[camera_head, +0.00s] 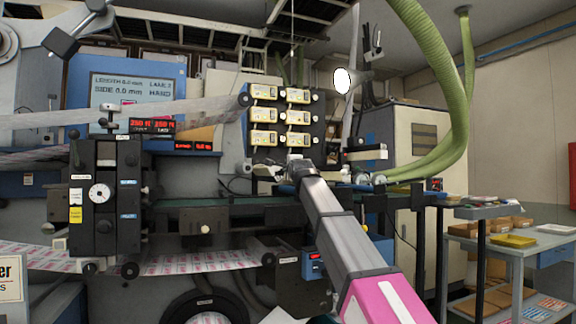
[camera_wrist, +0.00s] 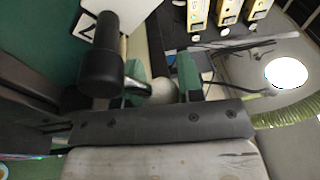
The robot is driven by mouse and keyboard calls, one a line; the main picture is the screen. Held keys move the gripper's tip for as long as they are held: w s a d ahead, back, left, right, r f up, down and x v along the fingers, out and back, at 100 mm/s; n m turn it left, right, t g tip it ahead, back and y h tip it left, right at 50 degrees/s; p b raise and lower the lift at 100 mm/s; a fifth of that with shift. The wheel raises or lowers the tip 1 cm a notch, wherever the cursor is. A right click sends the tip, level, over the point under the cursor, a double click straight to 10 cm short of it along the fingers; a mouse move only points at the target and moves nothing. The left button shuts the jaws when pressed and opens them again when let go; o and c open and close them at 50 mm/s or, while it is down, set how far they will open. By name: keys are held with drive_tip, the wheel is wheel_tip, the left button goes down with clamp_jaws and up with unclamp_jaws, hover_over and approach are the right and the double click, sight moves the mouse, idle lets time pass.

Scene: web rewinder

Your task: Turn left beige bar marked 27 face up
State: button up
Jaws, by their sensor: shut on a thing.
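My gripper (camera_head: 298,168) reaches the machine's front rail, below the panel of yellow-labelled units. A white plate (camera_wrist: 118,14) with a partly visible black digit shows at the upper left; I cannot read 27.
A black cylindrical knob (camera_wrist: 100,70) stands close left of the fingertips. The yellow-labelled units (camera_head: 281,117) hang above. A dial block (camera_head: 103,195) stands left, and a green hose (camera_head: 440,90) hangs right. A side table (camera_head: 510,240) with trays stands at the right.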

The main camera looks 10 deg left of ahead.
drive_tip(key=shift+w+d+f+m+g+h, duration=0.15)
drive_tip(key=shift+f+m, duration=0.3)
drive_tip(key=shift+m, duration=0.75)
drive_tip(key=shift+f+m+g+h, duration=0.15)
drive_tip(key=shift+f+m, duration=0.35)
drive_tip(key=shift+m, duration=0.7)
drive_tip(key=shift+w+d+f+m+g+h, duration=0.15)
drive_tip(key=shift+f+m, duration=0.3)
drive_tip(key=shift+m, duration=0.75)
drive_tip(key=shift+s, duration=0.1)
drive_tip(key=o, duration=0.9)
drive_tip(key=shift+a, duration=0.1)
drive_tip(key=shift+s, duration=0.1)
drive_tip(key=v, duration=1)
drive_tip(key=shift+s, duration=0.3)
